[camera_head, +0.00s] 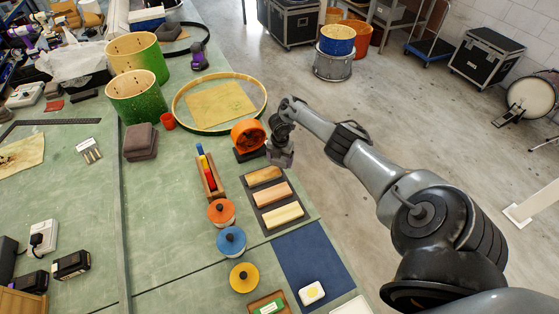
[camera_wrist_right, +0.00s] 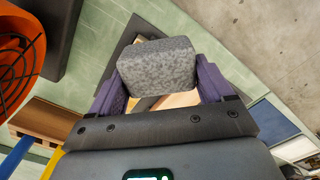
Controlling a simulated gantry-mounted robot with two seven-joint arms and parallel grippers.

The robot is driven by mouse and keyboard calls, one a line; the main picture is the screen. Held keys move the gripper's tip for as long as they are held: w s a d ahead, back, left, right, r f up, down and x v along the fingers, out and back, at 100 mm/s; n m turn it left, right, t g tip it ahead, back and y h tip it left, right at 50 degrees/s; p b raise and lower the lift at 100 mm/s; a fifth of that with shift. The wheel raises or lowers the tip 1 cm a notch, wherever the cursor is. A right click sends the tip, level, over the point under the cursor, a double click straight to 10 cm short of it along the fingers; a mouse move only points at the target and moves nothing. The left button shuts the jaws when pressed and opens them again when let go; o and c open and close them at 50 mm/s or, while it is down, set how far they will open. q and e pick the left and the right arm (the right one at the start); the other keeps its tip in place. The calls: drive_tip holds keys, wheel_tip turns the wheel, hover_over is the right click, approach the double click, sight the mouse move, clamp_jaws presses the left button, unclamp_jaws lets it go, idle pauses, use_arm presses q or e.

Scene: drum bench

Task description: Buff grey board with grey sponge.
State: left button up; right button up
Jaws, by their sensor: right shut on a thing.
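My right gripper (camera_head: 281,158) is raised near the right edge of the bench, beside an orange round-fronted device. In the right wrist view its purple fingers (camera_wrist_right: 158,85) are shut on a speckled grey sponge (camera_wrist_right: 156,66). The sponge is hard to make out in the head view. A dark grey board (camera_head: 257,211) lies on the bench just in front of the gripper, with three wooden blocks (camera_head: 272,193) on it. In the wrist view the sponge partly hides the board and a pale block. My left gripper is not in view.
The orange device (camera_head: 248,137) stands close to the left of the gripper. A wooden rack (camera_head: 209,178) with coloured pieces and several knobbed round lids (camera_head: 231,241) stand left of the board. A blue mat (camera_head: 310,255) lies in front. Open floor is to the right.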

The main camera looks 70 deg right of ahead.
drive_tip(key=shift+r+p, duration=1.85)
drive_tip(key=shift+r, duration=0.5)
